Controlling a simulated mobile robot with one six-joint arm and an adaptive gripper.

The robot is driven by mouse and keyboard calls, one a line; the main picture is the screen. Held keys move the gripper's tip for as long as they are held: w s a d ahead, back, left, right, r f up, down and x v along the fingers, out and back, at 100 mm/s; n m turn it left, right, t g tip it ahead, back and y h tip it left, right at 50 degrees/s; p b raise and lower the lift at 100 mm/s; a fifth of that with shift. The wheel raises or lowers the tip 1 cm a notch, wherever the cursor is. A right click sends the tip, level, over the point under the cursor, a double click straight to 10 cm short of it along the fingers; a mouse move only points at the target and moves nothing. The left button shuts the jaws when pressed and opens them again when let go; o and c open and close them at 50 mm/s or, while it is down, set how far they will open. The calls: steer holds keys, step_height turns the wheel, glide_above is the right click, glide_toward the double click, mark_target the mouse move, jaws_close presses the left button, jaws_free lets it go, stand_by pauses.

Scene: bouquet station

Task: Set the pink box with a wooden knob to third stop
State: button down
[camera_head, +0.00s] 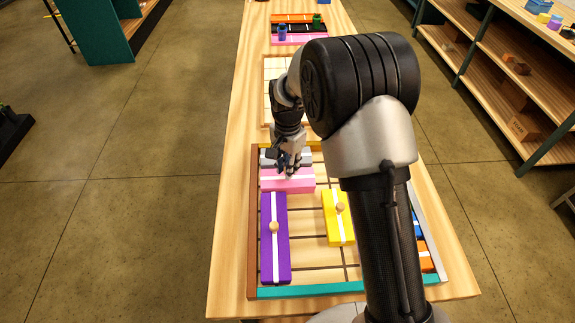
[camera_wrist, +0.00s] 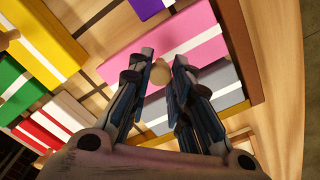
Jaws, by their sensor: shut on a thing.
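The pink box (camera_head: 305,184) with a white stripe lies crosswise at the far left of the framed tray (camera_head: 253,250), behind the purple box. It also shows in the wrist view (camera_wrist: 185,30). Its round wooden knob (camera_wrist: 160,72) is between my fingertips. My gripper (camera_head: 289,168) points down over the pink box and is shut on the knob; the fingers also show in the wrist view (camera_wrist: 161,76). In the head view the knob is hidden by my gripper.
A purple box (camera_head: 275,250) stands lengthwise in front of the pink box. A grey box (camera_wrist: 222,83) lies right behind it. A yellow box (camera_head: 335,228) is right of centre; blue and orange boxes (camera_head: 427,262) line the right side. Bare gridded floor (camera_head: 305,247) shows between purple and yellow.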

steer(key=d+p, duration=0.1)
steer(key=d, duration=0.8)
steer(key=shift+a, duration=0.2)
steer(key=c, duration=1.4)
jaws_free()
steer(key=shift+c, duration=0.2)
step_height(320, 180, up, 12)
steer(key=shift+r, duration=0.1)
